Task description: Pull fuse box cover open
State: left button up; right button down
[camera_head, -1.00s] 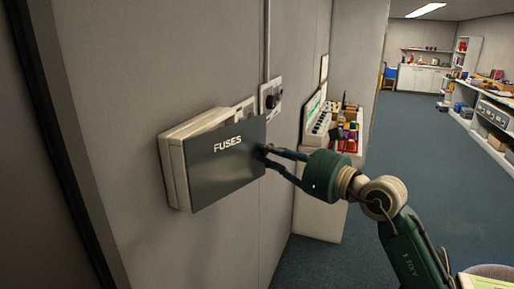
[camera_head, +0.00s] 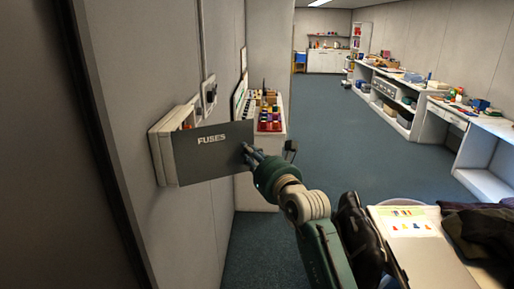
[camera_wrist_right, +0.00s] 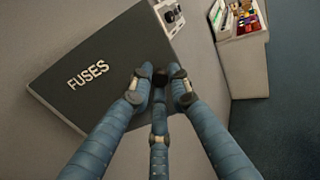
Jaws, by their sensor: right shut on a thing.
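The fuse box (camera_head: 160,152) is a pale box on the grey wall at the left of the head view. Its dark grey cover (camera_head: 205,165), marked FUSES, stands swung out from the box, with a gap showing along the top. In the right wrist view the cover (camera_wrist_right: 90,75) fills the left and middle. My right gripper (camera_head: 248,154) is shut on the cover's knob at its free right edge. In the right wrist view its fingers (camera_wrist_right: 160,85) close round the small dark knob. My left gripper is not in view.
A wall socket (camera_head: 208,92) is just beyond the box. A shelf unit with colourful items (camera_head: 268,115) stands behind the cover. Blue floor (camera_head: 340,150) between is open.

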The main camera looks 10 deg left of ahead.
jog(key=shift+r, duration=0.45)
jog(key=c, duration=1.6)
grip_release()
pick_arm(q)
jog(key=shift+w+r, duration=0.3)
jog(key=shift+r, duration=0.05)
pick_arm(e)
jog(key=v, duration=1.2)
jog(key=shift+s+f, duration=0.2)
jog(key=shift+s, duration=0.05)
